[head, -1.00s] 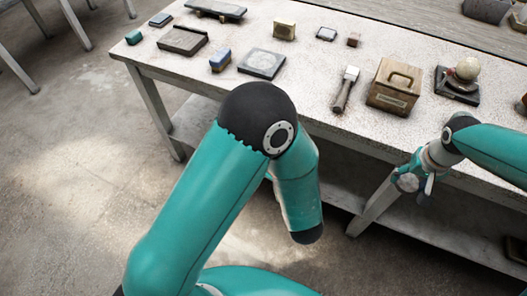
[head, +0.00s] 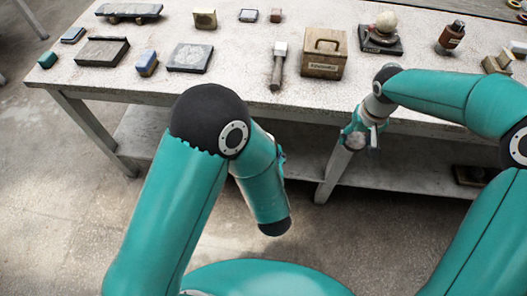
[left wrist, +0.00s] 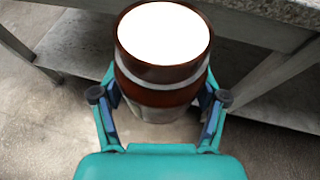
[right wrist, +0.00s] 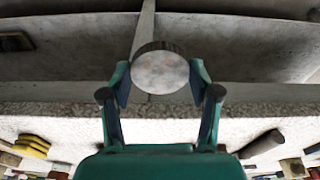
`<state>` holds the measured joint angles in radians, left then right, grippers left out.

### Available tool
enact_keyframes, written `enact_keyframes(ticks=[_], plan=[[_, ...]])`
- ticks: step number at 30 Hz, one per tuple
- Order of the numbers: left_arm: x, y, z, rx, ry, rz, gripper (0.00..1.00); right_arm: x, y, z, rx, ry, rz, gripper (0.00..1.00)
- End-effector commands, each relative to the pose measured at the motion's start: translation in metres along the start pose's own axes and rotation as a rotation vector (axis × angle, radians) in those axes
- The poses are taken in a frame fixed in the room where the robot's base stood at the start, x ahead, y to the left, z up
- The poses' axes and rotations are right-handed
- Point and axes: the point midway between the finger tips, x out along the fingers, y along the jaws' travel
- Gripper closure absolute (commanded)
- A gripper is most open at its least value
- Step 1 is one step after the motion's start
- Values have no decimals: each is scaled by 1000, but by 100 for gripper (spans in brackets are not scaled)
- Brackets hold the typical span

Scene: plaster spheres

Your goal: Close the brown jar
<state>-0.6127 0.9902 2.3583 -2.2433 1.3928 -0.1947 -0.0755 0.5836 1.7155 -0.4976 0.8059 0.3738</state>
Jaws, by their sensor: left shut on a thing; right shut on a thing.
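The brown jar (left wrist: 160,75) is in the left wrist view, with a pale band around it. Its top shows as a bright white round, with no separate lid seen on it. My left gripper (left wrist: 160,97) is shut on the jar, one finger on each side. In the head view my left arm hides this gripper and the jar. My right gripper (right wrist: 160,82) is shut on a round, pale grey lid-like piece (right wrist: 160,71) with a darker edge. In the head view my right gripper (head: 357,132) is in front of the table's near edge, apart from the jar.
The pale table (head: 230,85) holds a wooden box (head: 325,55), a mallet-like tool (head: 278,65), a ball on a dark stand (head: 383,30) and a brown bottle (head: 452,35). A lower shelf (head: 165,130) and table legs are beneath. Open floor lies in front.

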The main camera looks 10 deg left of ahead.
Motion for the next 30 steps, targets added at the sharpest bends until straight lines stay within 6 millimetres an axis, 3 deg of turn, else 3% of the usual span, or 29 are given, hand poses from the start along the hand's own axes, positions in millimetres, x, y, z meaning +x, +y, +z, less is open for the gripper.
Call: enact_keyframes(ticks=[3, 5, 11, 21, 25, 30], plan=[[0, 0, 2, -2, -6, 0, 94, -10, 2, 7, -55, 3, -7, 53], [0, 0, 2, -3, -6, 0, 94, -17, -9, 5, -93, 3, -12, 53], [0, 0, 3, -3, -7, 0, 94, -45, -65, -1, -238, 4, -28, 53], [0, 0, 3, -3, -7, 0, 94, -96, -184, 8, -478, 2, -57, 53], [0, 0, 3, -3, -7, 0, 94, -108, -215, 17, -539, 0, -65, 53], [0, 0, 3, -3, -7, 0, 94, -115, -237, 26, -590, -1, -70, 53]])
